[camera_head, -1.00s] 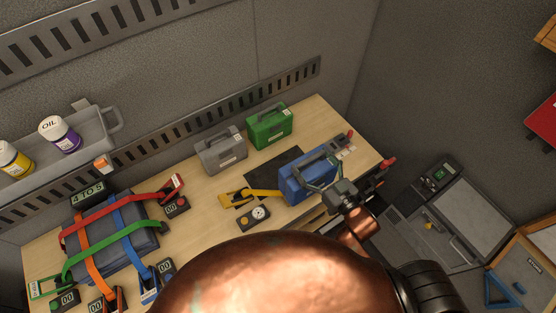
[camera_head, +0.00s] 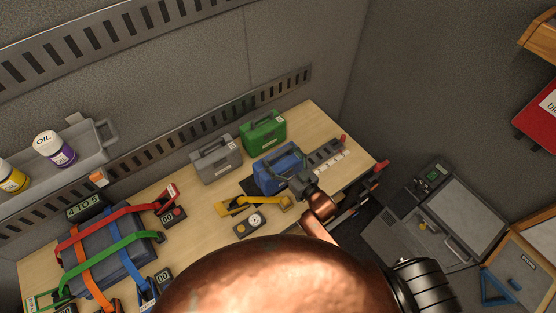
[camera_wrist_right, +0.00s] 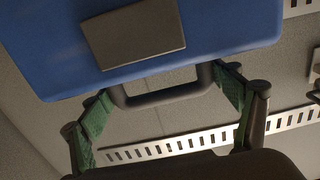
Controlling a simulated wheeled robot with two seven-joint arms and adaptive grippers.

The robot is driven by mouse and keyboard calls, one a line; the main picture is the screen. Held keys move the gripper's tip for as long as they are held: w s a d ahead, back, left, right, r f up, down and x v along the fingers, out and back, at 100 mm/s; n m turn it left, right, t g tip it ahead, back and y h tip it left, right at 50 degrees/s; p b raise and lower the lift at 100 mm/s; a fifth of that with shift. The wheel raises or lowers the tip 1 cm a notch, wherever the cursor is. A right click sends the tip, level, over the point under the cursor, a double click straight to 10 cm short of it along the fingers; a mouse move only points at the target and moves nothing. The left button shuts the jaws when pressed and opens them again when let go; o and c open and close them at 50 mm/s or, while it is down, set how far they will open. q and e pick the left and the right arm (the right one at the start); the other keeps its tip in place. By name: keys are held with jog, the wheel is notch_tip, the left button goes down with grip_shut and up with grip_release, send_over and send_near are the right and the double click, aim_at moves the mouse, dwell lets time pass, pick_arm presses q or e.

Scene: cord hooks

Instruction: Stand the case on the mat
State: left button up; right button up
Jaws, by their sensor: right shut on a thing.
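The blue case (camera_head: 277,174) is in my right gripper (camera_head: 304,183), which is shut on its dark handle. The right wrist view shows the handle (camera_wrist_right: 165,98) between the green-padded fingers, with the blue body (camera_wrist_right: 225,35) and a grey plate on it beyond. In the head view the case appears upright over the dark mat (camera_head: 247,186) and hides most of it. I cannot tell whether its base touches the mat. My left gripper is not in view.
A grey case (camera_head: 213,160) and a green case (camera_head: 263,133) stand behind, near the wall. A yellow clamp (camera_head: 240,205) and a dial (camera_head: 249,224) lie in front of the mat. A strapped dark case (camera_head: 105,250) is at left. Bare table (camera_head: 320,118) shows at the back right.

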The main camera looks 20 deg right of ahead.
aim_at(278, 160)
jog(key=shift+w+a+f, duration=0.15)
jog(key=shift+w+f, duration=0.2)
jog(key=shift+w, duration=0.05)
jog(key=shift+w+f, duration=0.1)
jog(key=shift+f, duration=1.55)
jog(key=o, duration=2.1)
jog(key=shift+f, duration=0.2)
jog(key=shift+r, duration=0.15)
jog(key=b+v, duration=0.1)
jog(key=v, duration=1.1)
